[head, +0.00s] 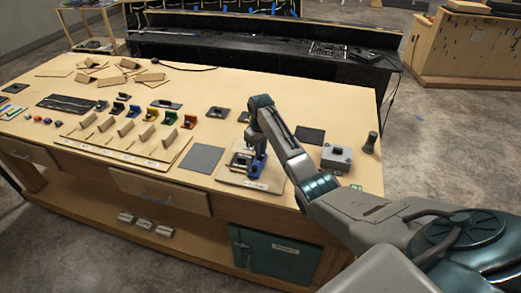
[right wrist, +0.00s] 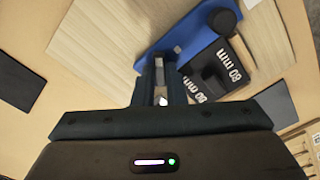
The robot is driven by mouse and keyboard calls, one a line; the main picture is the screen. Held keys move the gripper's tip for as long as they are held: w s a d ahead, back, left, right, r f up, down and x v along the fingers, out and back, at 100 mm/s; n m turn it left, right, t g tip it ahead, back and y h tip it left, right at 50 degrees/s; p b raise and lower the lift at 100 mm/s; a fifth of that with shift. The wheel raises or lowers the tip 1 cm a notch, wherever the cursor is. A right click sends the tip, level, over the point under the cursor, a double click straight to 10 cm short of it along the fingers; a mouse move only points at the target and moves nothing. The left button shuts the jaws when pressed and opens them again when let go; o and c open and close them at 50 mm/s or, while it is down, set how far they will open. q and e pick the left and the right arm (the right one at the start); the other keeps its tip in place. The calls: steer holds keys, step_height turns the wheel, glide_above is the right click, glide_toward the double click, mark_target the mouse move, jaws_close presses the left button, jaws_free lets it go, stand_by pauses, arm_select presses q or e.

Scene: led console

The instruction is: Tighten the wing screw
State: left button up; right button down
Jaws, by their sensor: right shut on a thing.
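My right gripper (head: 254,156) reaches down over a small wooden board (head: 231,180) near the front edge of the workbench. In the right wrist view its fingers (right wrist: 160,66) are shut on a small grey piece, which I take to be the wing screw (right wrist: 160,78); the fingers hide most of it. The fingertips are at the end of a blue fixture (right wrist: 199,31) that has a dark round knob (right wrist: 222,20). Beside the fixture is a black block marked "80 mm" (right wrist: 228,68). My left gripper is not in view.
On the workbench, a grey box (head: 337,157) and a dark upright cylinder (head: 371,141) stand right of my right gripper. A grey mat (head: 203,158) lies to its left. Several coloured holders and wooden pieces stand further left. A dark console stands behind.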

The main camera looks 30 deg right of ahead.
steer(key=shift+w+d+r, duration=0.1)
steer(key=shift+w+r, duration=0.1)
steer(key=shift+r, duration=0.15)
steer(key=c, duration=1.6)
jaws_free()
steer(key=shift+o, duration=0.7)
steer(key=shift+s+f, duration=0.15)
step_height(320, 180, up, 11)
steer(key=b, duration=0.2)
steer(key=shift+f, duration=0.1)
